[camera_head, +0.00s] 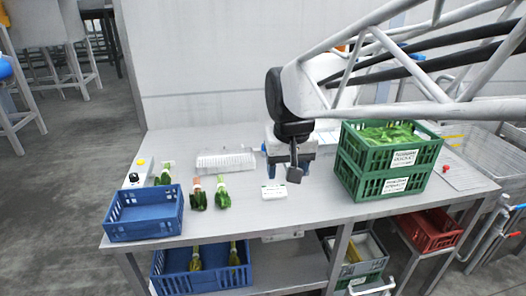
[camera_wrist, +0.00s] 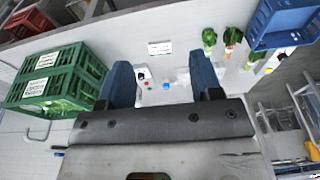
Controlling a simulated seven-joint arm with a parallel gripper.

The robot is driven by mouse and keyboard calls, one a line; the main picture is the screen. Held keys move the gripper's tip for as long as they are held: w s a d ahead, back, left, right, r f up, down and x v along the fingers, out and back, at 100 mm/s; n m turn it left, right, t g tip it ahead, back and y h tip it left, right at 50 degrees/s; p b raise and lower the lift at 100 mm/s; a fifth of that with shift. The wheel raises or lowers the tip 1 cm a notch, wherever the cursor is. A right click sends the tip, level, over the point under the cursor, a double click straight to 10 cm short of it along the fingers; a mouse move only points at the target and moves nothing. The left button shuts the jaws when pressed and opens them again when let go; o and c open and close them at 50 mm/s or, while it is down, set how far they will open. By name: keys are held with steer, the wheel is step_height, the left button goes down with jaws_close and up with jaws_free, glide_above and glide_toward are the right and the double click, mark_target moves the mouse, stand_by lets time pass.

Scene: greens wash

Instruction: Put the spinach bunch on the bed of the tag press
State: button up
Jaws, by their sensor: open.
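Three leafy green bunches lie in a loose row on the table: a left one (camera_head: 165,174), a middle one with reddish stems (camera_head: 198,195) and a right one (camera_head: 222,193). I cannot tell for sure which is the spinach. They also show at the upper right of the wrist view, the nearest being the right one (camera_wrist: 208,38). A pale device with coloured knobs, seemingly the tag press (camera_wrist: 162,88), shows between my fingers and is partly hidden. My gripper (camera_wrist: 160,75) is open and empty, above the table near it. In the head view my gripper (camera_head: 294,172) hides part of that device.
An empty blue crate (camera_head: 144,225) stands at the table's left. Stacked green crates (camera_head: 385,186) with greens stand right of my gripper. A small white labelled block (camera_head: 273,192) and a white rack (camera_head: 226,161) are nearby.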

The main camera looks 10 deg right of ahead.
steer(key=s+d+f, duration=0.2)
steer(key=s, duration=0.5)
steer(key=s+d+f, duration=0.2)
steer(key=s+f, duration=0.1)
steer(key=s, duration=0.4)
steer(key=shift+s+f+t, duration=0.15)
steer(key=shift+s+t, duration=0.15)
steer(key=shift+s, duration=0.1)
